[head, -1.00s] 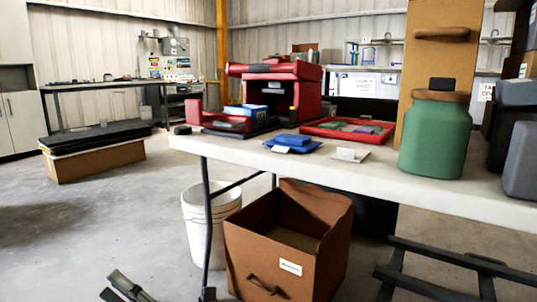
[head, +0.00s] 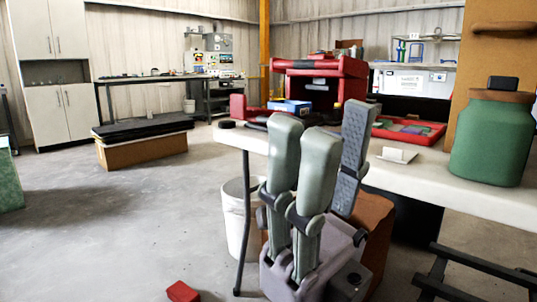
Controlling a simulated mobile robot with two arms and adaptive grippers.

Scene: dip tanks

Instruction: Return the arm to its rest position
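My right gripper (head: 331,122) stands in the middle of the head view with its grey-green fingers pointing up. Two fingers side by side are apart from a third, dark-padded finger on the right, so it is open. I see nothing held between them. It is in front of the white table (head: 450,190) and hides part of its top and most of the brown box (head: 374,215) below. My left gripper is not in view.
A green jar (head: 492,140) and a red tray (head: 410,131) stand on the table. A white bucket (head: 236,225) is under it. A small red object (head: 182,291) shows at the bottom edge. A dark frame (head: 470,270) is at lower right. Floor on the left is largely clear.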

